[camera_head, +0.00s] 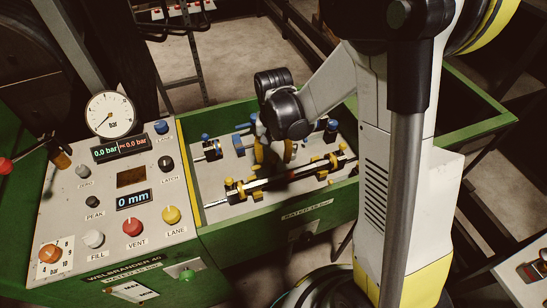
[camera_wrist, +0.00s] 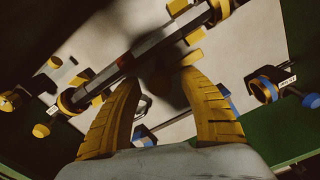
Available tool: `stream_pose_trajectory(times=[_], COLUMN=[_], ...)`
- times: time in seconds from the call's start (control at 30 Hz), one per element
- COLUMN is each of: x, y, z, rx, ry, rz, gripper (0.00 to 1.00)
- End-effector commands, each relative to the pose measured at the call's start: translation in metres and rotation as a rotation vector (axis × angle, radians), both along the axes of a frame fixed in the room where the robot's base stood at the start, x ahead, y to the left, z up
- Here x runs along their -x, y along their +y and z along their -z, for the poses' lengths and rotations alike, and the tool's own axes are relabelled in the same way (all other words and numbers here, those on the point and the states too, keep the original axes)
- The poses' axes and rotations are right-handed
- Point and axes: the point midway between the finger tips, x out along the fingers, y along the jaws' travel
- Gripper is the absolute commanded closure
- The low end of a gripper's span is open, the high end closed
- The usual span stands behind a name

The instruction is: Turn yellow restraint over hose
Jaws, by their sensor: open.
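A black hose (camera_head: 282,178) lies slantwise along the grey bed of the green bench. Yellow pieces sit along it: a left one (camera_head: 235,187) and a right one (camera_head: 331,164). In the wrist view the hose (camera_wrist: 150,50) crosses above my fingertips, with a yellow clamp (camera_wrist: 72,100) around its left part and a small yellow block (camera_wrist: 193,58) beside it. I cannot tell which piece is the restraint. My gripper (camera_wrist: 160,76) is open, its yellow fingers apart and empty, just short of the hose. In the head view my gripper (camera_head: 273,153) hangs over the bed, partly hidden.
A control panel (camera_head: 120,190) with a gauge (camera_head: 110,114), coloured knobs and displays stands left of the bed. Green bench walls (camera_head: 285,222) edge the bed.

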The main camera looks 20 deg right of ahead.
Motion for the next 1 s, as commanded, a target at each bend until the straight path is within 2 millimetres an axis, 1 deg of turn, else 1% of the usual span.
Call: stream_pose_trajectory(times=[0.2, 0.27, 0.3, 0.37, 0.4, 0.63, 0.77, 1.0], x=[0.0000, 0.0000, 0.0000, 0.0000, 0.0000, 0.0000, 0.0000, 0.0000], y=[0.0000, 0.0000, 0.0000, 0.0000, 0.0000, 0.0000, 0.0000, 0.0000], z=[-0.0003, -0.0003, -0.0004, -0.0004, -0.0004, -0.0004, -0.0003, -0.0001], rx=[0.000, 0.000, 0.000, 0.000, 0.000, 0.000, 0.000, 0.000], ry=[0.000, 0.000, 0.000, 0.000, 0.000, 0.000, 0.000, 0.000], rz=[0.000, 0.000, 0.000, 0.000, 0.000, -0.009, -0.042, -0.183], gripper=[0.50, 0.67, 0.79, 0.97, 1.00, 1.00, 1.00, 1.00])
